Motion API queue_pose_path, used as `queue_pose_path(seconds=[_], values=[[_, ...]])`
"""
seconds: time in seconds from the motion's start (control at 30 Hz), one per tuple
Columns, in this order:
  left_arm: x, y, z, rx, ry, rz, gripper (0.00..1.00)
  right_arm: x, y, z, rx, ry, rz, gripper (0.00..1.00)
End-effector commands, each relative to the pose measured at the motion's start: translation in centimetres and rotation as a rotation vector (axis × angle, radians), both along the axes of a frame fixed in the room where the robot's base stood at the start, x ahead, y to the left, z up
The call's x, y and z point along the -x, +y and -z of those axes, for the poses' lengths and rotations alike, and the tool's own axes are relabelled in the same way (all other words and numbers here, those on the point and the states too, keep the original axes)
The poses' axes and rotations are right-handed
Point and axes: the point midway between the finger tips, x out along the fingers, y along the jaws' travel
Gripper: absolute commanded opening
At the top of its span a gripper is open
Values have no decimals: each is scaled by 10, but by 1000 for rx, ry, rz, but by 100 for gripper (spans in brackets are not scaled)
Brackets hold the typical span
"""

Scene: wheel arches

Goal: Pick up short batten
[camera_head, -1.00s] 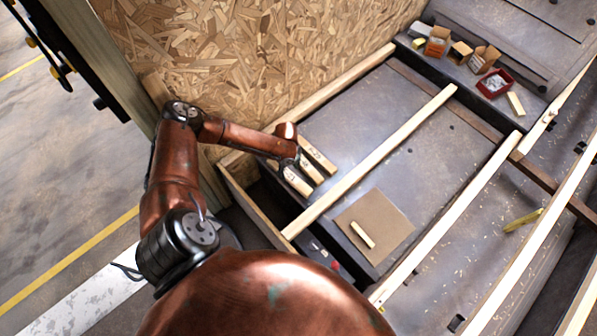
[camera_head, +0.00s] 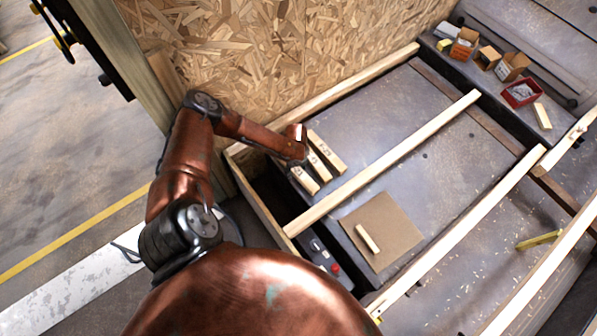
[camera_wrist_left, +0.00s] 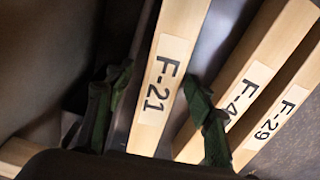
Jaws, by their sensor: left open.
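Three short pale wooden battens lie side by side near the foot of the chipboard wall in the head view: a near one (camera_head: 306,181), a middle one (camera_head: 319,167) and a far one (camera_head: 328,151). In the left wrist view their labels show: F-21 (camera_wrist_left: 165,85), a partly covered one starting F-4 (camera_wrist_left: 243,90) and F-29 (camera_wrist_left: 275,122). My left gripper (camera_wrist_left: 158,78) is open, with its dark green fingers on either side of the F-21 batten; contact cannot be told. In the head view my forearm hides its fingers. My right gripper is out of view.
Another small batten (camera_head: 367,238) lies on a brown square sheet (camera_head: 395,222). Long battens (camera_head: 395,155) cross the grey surface. Small cartons (camera_head: 487,57) and a red tray (camera_head: 521,93) stand at the back right. The chipboard wall (camera_head: 240,60) rises behind my left arm.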

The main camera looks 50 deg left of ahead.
Motion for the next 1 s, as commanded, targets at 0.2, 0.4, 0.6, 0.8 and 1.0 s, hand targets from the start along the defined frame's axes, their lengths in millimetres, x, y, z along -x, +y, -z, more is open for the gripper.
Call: queue_pose_path(seconds=[0.2,0.4,0.6,0.8,1.0], values=[[-1,0,3,0,-1,0,49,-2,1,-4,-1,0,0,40],[-1,0,2,1,-1,0,43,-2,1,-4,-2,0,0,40],[0,-1,2,1,-1,1,29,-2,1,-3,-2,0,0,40],[0,-1,3,1,-1,1,16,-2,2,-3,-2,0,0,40],[0,-1,3,1,-1,0,2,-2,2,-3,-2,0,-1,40]])
